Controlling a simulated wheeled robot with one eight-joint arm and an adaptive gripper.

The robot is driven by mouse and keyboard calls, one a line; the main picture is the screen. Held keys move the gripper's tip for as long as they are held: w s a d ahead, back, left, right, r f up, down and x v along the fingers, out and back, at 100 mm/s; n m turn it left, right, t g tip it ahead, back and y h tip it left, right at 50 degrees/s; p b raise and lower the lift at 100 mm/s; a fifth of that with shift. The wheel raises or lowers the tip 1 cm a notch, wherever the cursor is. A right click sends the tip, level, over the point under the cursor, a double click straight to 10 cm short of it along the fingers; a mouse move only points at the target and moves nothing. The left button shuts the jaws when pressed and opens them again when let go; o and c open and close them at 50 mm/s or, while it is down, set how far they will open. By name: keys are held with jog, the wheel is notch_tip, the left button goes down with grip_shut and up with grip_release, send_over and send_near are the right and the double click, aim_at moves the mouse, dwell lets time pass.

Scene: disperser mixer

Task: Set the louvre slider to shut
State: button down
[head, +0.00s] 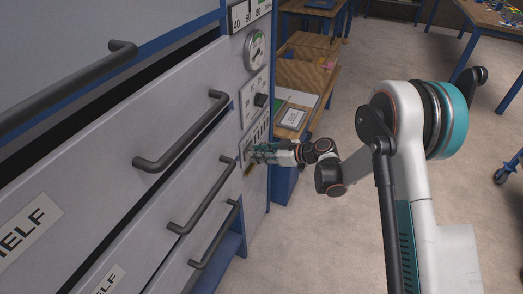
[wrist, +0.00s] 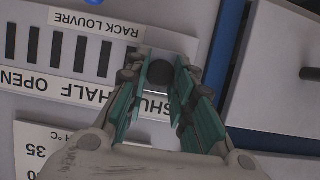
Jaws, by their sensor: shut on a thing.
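The rack louvre panel (wrist: 120,52) fills the upper left of the wrist view, its lettering upside down: RACK LOUVRE, a row of dark slots, and the words OPEN, HALF and SHUT. The slider's dark round knob (wrist: 160,74) is between my gripper's teal fingers, beside the partly hidden word SHUT and to the right of HALF. My gripper (wrist: 160,68) is shut on this knob. In the head view my gripper (head: 254,153) is at the louvre panel (head: 256,131) on the cabinet front and hides the knob.
A dark rotary knob (head: 260,100) and a round gauge (head: 254,50) are above the louvre panel. Drawer handles (head: 205,195) jut out to the left. A wooden bench (head: 308,75) stands behind.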

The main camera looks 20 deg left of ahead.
jog(key=shift+s+f, duration=0.1)
jog(key=shift+s, duration=0.15)
jog(key=c, duration=1.3)
grip_release()
jog(key=shift+c, duration=0.2)
jog(key=w+v, duration=0.1)
jog(key=v, duration=1.1)
jog(key=shift+s, duration=0.4)
